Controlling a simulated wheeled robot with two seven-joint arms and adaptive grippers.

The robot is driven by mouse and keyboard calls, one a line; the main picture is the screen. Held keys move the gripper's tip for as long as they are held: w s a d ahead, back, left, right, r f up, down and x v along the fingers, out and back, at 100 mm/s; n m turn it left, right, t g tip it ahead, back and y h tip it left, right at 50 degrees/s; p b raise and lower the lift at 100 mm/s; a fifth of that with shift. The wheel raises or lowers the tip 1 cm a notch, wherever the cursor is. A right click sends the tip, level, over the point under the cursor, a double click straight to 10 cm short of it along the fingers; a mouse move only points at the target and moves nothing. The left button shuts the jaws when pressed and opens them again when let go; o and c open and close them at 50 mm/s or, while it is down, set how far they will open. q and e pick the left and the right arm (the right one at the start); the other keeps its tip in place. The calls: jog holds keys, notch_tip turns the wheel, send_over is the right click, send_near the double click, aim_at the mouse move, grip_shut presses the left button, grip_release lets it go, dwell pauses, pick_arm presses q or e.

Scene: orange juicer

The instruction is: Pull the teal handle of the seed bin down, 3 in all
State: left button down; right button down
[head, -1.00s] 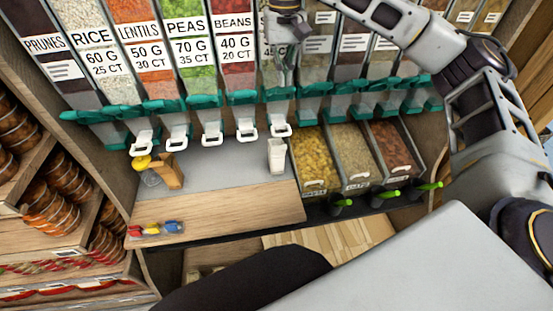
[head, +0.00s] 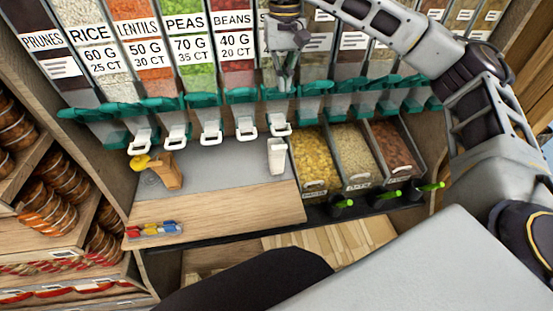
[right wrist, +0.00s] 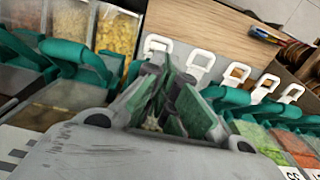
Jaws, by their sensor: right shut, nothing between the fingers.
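The seed bin (head: 271,107) is the dispenser just right of the one labelled BEANS; my arm hides most of its label. Its teal handle (head: 272,94) is partly covered by my right gripper (head: 284,86), whose fingers point down in front of it. In the right wrist view, the fingers of the right gripper (right wrist: 165,105) are close together over teal parts and hold nothing. I cannot tell whether they touch the handle. A white spout (head: 280,129) sits below the bin, and a small white cup (head: 277,157) stands beneath it. My left gripper is out of view.
Other dispensers with teal handles stand in a row on both sides. Open bins of yellow pieces (head: 314,162) and other dry food stand right of the counter.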

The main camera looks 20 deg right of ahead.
jog(key=f+b, duration=0.1)
jog(key=f, duration=0.1)
jog(key=s+f+b, duration=0.1)
jog(key=f+b, duration=0.1)
jog(key=f, duration=0.1)
jog(key=shift+a+f, duration=0.1)
dwell(1.2)
dwell(0.4)
